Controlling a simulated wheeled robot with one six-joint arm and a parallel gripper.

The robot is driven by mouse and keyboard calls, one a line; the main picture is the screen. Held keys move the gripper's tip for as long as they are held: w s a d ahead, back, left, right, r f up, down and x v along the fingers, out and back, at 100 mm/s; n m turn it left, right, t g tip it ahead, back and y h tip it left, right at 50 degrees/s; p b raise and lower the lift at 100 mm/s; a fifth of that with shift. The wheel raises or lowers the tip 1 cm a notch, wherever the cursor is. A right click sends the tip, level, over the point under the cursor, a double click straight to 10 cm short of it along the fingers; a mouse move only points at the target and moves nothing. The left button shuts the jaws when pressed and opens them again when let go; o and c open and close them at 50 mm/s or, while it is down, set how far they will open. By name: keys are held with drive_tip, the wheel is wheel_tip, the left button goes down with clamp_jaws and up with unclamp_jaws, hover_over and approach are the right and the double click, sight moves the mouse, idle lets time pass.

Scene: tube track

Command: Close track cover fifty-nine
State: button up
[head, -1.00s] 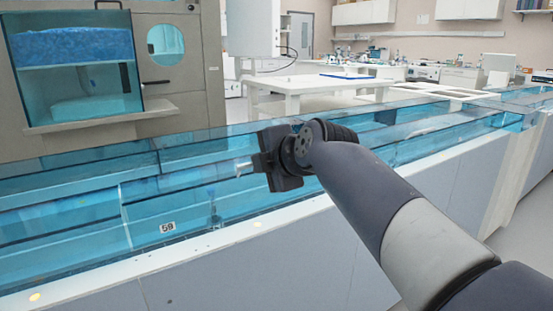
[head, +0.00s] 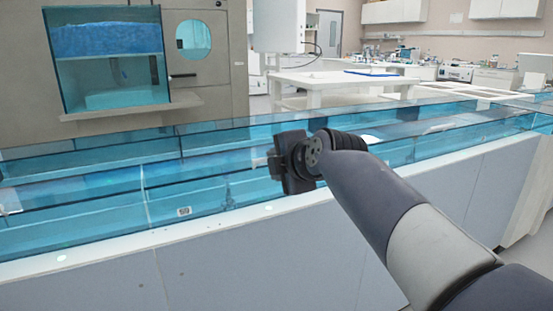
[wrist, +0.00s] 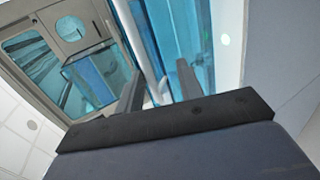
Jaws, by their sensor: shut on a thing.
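Track cover fifty-nine (head: 215,194) is a clear blue panel on the near side of the long tube track, with a small white number plate (head: 184,211) near its lower edge. The number is too small to read clearly now. My gripper (head: 262,162) is at the right part of this section, above the track's near edge. In the wrist view my gripper (wrist: 160,88) has its two dark fingers either side of a small pale piece (wrist: 161,92), which looks like the cover's handle. The fingers hide part of it. I cannot tell the cover's exact tilt.
The track (head: 440,140) runs across the view, with a white ledge (head: 130,242) and grey side panels on my side. A grey cabinet with a blue window (head: 110,85) stands behind it. A white table (head: 335,80) is further back.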

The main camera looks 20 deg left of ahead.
drive_tip(key=o, duration=0.3)
drive_tip(key=shift+d+f, duration=0.15)
drive_tip(key=shift+f, duration=0.6)
drive_tip(key=p+v, duration=0.1)
drive_tip(key=v, duration=0.4)
drive_tip(key=r+p+v, duration=0.1)
drive_tip(key=v, duration=0.5)
drive_tip(key=b+x, duration=0.1)
drive_tip(key=x, duration=0.9)
drive_tip(key=shift+b, duration=0.3)
